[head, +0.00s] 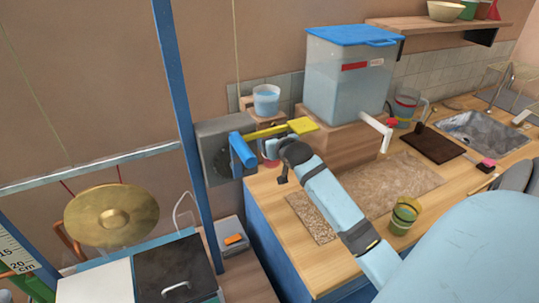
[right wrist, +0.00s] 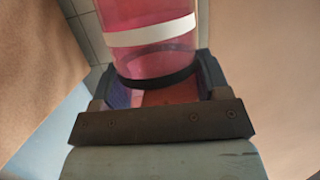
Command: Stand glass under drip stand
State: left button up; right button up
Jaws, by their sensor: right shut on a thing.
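A pink, see-through glass with a white band and a dark ring near its base (right wrist: 150,58) fills the middle of the right wrist view. My right gripper (right wrist: 155,90) is shut around its lower part. In the head view my right gripper (head: 276,149) is beside the counter's back left corner, and only a small pink part of the glass (head: 268,161) shows there. Just beyond it is what looks like the drip stand, a small wooden stand (head: 270,120) bearing a clear cup of water (head: 266,100). The space under the cup is largely hidden. My left gripper is out of view.
A yellow bar (head: 297,127) and a grey box with a blue part (head: 215,140) are close to my right gripper. A large water tank (head: 345,85) with a white spout stands on a wooden block. A green-yellow cup (head: 404,217) stands on the counter.

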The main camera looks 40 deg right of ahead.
jog(key=f, duration=0.2)
jog(key=w+f, duration=0.1)
jog(key=shift+w+d, duration=0.1)
jog(key=shift+d, duration=0.15)
notch_tip(320, 180, down, 3)
jog(key=shift+r, duration=0.1)
jog(key=shift+w+f, duration=0.2)
jog(key=shift+f, duration=0.4)
jog(key=o, duration=1.1)
jog(key=shift+f, duration=0.1)
jog(key=shift+s, duration=0.1)
jog(key=v, duration=1.2)
jog(key=shift+d, duration=0.1)
